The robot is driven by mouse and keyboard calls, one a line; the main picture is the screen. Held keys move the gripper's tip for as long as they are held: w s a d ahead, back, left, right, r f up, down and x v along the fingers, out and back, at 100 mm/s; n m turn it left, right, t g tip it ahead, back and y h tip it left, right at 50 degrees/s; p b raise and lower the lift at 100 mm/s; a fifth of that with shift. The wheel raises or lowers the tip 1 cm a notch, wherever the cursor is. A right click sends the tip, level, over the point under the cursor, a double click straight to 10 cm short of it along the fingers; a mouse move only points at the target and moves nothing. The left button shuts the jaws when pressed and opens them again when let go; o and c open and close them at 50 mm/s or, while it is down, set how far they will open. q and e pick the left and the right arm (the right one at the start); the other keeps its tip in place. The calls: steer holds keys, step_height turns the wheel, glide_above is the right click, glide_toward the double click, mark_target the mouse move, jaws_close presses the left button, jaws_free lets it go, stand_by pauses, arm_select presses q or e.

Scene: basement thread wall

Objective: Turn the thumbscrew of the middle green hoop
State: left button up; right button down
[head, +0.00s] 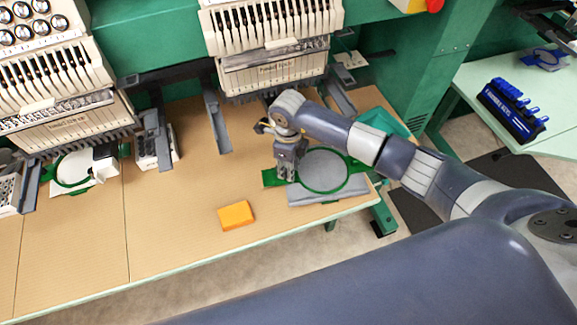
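A green hoop (349,181) with grey fabric in it lies on the tan table, on a folded grey cloth (330,197). A green bracket (270,179) sticks out at its left side. My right gripper (286,176) points down at the hoop's left edge, over or beside this bracket. Its fingers look close together, but whether they are shut or hold anything is too small to tell. I cannot make out the thumbscrew; the gripper may hide it. Another green hoop (57,174) with white fabric sits at the left machine. My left gripper is out of view.
An orange block (236,215) lies left of and in front of the hoop. Embroidery machine heads (272,72) stand behind, with grey arms (217,125) reaching over the table. A green tray (384,124) lies behind the hoop.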

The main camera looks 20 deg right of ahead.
steer(key=shift+m, duration=0.3)
steer(key=shift+m+b, duration=0.5)
steer(key=shift+m, duration=0.4)
steer(key=m+b, duration=0.1)
steer(key=m, duration=0.2)
steer(key=shift+s+a+m+b, duration=0.15)
steer(key=shift+m+b, duration=0.25)
steer(key=shift+m, duration=2.7)
steer(key=c, duration=1.3)
jaws_free()
steer(key=shift+r, duration=0.1)
step_height(320, 180, up, 12)
steer(key=shift+f, duration=0.1)
